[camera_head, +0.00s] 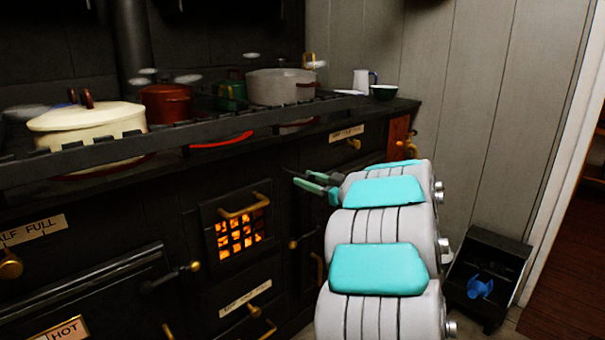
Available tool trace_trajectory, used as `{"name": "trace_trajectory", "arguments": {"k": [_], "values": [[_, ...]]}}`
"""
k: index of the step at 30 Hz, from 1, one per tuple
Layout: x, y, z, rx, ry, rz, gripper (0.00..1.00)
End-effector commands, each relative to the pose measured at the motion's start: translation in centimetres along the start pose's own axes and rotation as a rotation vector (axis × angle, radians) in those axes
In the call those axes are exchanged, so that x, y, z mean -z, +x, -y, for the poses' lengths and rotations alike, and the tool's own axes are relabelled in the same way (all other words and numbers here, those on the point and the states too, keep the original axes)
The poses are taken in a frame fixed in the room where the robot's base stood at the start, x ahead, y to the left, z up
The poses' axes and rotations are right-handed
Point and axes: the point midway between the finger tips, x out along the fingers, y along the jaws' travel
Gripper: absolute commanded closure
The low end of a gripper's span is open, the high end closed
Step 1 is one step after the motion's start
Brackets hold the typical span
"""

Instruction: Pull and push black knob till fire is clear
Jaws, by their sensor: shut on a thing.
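My gripper (303,182) reaches from the right to the dark front of the stove. Its thin fingers are closed at a small dark part just below the stove top, which seems to be the black knob; the fingers and shadow hide most of it. The fire (240,233) glows orange behind the barred window of the small firebox door (210,214), left of and below my gripper. Its bars and flames show plainly.
Pots, including a cream pot (88,122) and a grey pot (281,86), stand on the stove behind a rail. A black-and-brass handle (172,278) sticks out at lower left. A black bin (487,275) with a blue item stands at right by the wall.

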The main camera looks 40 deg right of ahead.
Motion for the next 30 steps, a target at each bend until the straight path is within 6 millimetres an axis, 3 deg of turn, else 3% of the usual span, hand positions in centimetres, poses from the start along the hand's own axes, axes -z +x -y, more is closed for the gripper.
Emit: {"name": "trace_trajectory", "arguments": {"k": [5,6,13,23,30], "values": [[-0.1,0.1,0.1,0.003,-0.001,0.001,1.00],[-0.1,0.1,0.1,0.003,-0.001,0.001,0.53],[-0.1,0.1,0.1,0.002,-0.001,0.000,0.27],[0.0,-0.4,0.0,0.000,-0.002,-0.001,0.26],[0.1,-4.0,-0.1,-0.003,-0.002,-0.001,0.26]]}}
